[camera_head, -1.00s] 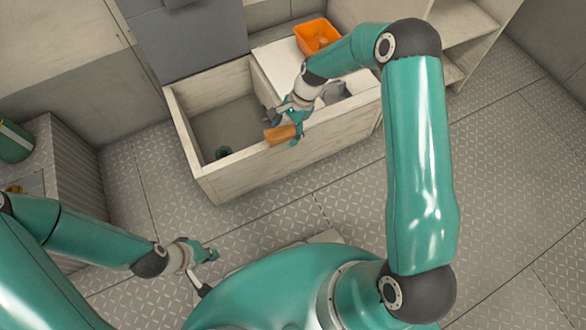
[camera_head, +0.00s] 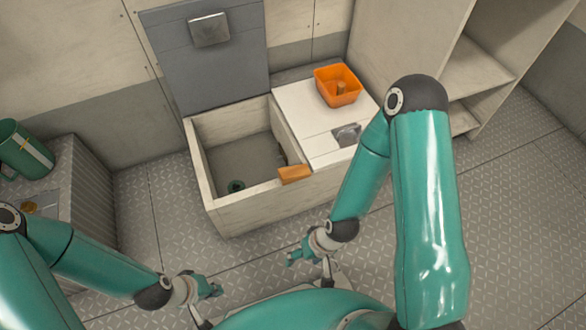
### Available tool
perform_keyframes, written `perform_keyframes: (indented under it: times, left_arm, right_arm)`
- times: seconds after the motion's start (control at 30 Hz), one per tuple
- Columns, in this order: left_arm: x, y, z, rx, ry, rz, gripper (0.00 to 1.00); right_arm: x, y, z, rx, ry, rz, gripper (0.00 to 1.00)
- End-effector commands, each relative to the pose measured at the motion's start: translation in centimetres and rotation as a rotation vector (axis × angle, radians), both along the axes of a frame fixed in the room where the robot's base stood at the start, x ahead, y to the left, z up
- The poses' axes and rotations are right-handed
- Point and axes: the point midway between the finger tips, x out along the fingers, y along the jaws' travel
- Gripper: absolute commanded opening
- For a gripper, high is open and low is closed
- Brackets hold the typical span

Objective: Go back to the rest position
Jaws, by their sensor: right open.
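My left gripper (camera_head: 212,289) is low at the left, above the floor in front of my body, clear of any object; its jaws are too small to judge. My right gripper (camera_head: 297,256) is open and empty, in front of the locker's front wall, apart from it. The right arm is folded, with its elbow up at the right. The pale open locker (camera_head: 262,205) stands ahead of me. An orange block (camera_head: 295,174) rests on its front rim.
An orange bin (camera_head: 338,86) sits on the white locker top (camera_head: 307,112), with a grey latch plate (camera_head: 347,134) near it. The grey lid (camera_head: 205,60) stands raised. A green mug (camera_head: 22,150) is on the left cabinet. Shelves (camera_head: 478,75) stand right. Patterned floor lies clear at right.

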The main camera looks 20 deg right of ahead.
Motion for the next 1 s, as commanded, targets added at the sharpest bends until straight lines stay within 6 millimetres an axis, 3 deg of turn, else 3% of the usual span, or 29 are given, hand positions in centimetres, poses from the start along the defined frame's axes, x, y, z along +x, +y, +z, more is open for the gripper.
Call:
perform_keyframes:
  times: [0.17,0.27,0.8,1.0]
  left_arm:
    - [0.0,0.0,3.2,0.0,0.0,0.0,0.0]
    - [0.0,0.0,6.2,0.0,0.0,0.0,0.0]
    - [0.0,0.0,26.3,0.0,0.0,0.0,0.0]
    - [0.0,0.0,32.1,0.0,0.0,0.0,0.0]
  right_arm:
    - [0.0,0.0,3.2,0.0,-0.001,-0.001,0.71]
    - [0.1,0.0,6.1,0.0,0.0,-0.002,0.71]
    - [0.1,0.0,26.3,0.0,0.0,-0.002,0.71]
    - [0.1,0.0,32.0,0.0,0.0,-0.002,0.71]
